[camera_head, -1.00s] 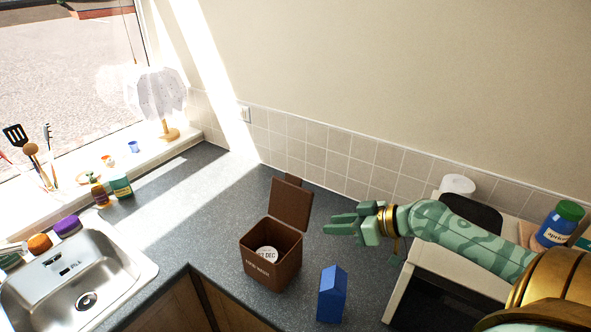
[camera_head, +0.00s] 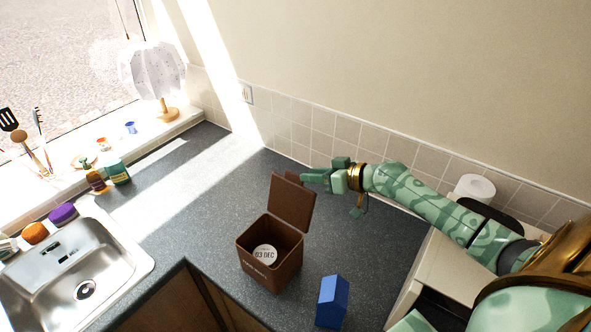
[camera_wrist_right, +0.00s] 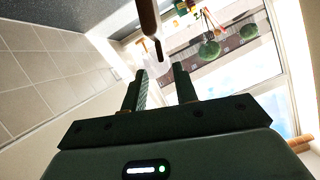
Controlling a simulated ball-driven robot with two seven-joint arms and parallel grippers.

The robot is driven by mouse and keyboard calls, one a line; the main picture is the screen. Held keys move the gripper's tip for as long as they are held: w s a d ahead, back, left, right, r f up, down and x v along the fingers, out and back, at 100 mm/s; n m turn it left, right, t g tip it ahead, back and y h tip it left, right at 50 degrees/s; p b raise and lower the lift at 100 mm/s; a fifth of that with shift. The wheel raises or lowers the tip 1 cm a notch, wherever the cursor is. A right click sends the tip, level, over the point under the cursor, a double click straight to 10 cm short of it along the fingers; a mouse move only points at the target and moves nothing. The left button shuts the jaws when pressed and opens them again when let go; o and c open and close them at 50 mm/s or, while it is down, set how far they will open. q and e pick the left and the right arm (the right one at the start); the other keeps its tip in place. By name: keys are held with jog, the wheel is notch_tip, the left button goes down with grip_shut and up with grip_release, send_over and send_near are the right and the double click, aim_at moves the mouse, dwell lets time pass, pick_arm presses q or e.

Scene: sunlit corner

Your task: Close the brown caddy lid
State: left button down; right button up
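The brown caddy (camera_head: 270,272) stands on the grey worktop. Its lid (camera_head: 293,203) is open, standing up and leaning back from the rear edge. A round label reading 03 DEC shows inside the caddy. My right gripper (camera_head: 316,175) is at the lid's upper right edge, towards the wall. In the wrist view its fingers (camera_wrist_right: 157,82) are apart with nothing between them, and a brown piece, likely the lid seen edge-on (camera_wrist_right: 148,22), is just beyond them. I cannot tell whether they touch. My left gripper is not in view.
A blue carton (camera_head: 331,301) stands right of the caddy's front. The sink (camera_head: 75,270) is at the left and the tiled wall (camera_head: 330,122) is behind. A white paper roll (camera_head: 476,187) is at the right. The worktop left of the caddy is clear.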

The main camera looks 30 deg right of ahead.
aim_at(295, 174)
jog(key=x, duration=0.6)
jog(key=shift+a, duration=0.2)
grip_shut()
